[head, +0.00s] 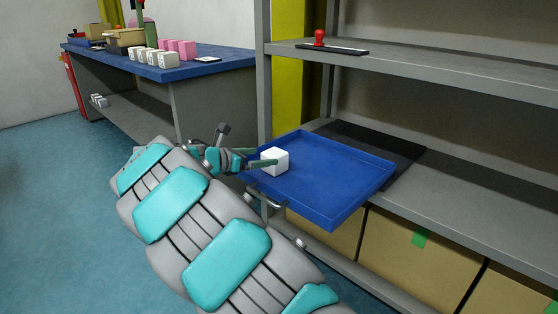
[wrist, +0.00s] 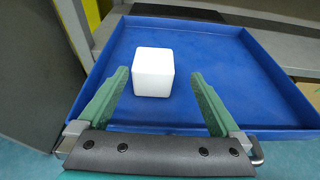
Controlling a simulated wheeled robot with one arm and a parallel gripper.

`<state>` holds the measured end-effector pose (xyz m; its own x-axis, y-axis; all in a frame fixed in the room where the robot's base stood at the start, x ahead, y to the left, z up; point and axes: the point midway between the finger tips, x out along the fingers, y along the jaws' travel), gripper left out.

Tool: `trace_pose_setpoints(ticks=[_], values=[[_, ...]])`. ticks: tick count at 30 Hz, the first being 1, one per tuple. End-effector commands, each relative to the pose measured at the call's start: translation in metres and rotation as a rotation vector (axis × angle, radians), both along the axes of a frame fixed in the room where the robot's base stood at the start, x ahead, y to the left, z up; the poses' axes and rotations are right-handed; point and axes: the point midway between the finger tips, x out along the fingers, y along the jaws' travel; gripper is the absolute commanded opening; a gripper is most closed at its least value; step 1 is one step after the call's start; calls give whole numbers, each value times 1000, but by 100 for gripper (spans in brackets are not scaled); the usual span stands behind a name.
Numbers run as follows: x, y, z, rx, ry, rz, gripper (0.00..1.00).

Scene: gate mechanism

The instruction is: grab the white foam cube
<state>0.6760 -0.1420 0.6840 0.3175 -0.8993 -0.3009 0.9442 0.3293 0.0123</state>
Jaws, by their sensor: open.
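The white foam cube (head: 274,161) sits in the blue tray (head: 340,195), near the tray's left corner in the head view. In the wrist view the cube (wrist: 154,72) stands just beyond and between the two green fingertips. My gripper (wrist: 160,78) is open, with a finger on each side of the cube's near end and gaps visible on both sides. In the head view my gripper (head: 258,158) reaches over the tray's left edge, and one finger overlaps the cube. The cube's underside is hidden.
The tray rests on a dark mat (head: 400,150) on the grey shelf and sticks out past its front. An upper shelf (head: 440,72) holds a red-knobbed item (head: 319,38). Cardboard boxes (head: 410,255) stand below. A blue-topped bench (head: 200,69) holds white and pink blocks.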

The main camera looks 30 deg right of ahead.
Motion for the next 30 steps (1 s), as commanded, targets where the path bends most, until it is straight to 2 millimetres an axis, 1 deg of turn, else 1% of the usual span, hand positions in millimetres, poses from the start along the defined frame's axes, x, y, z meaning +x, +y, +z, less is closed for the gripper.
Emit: trace_pose_setpoints(ticks=[3, 7, 13, 21, 24, 29, 30], values=[[8, -4, -4, -12, 12, 14, 100], [12, -16, -8, -11, 13, 14, 100], [18, -29, -13, -9, 11, 14, 100], [32, -61, -24, -10, 10, 10, 100], [33, -66, -25, -11, 10, 11, 100], [34, -65, -25, -11, 10, 12, 100], [34, -65, -25, -10, 10, 12, 97]])
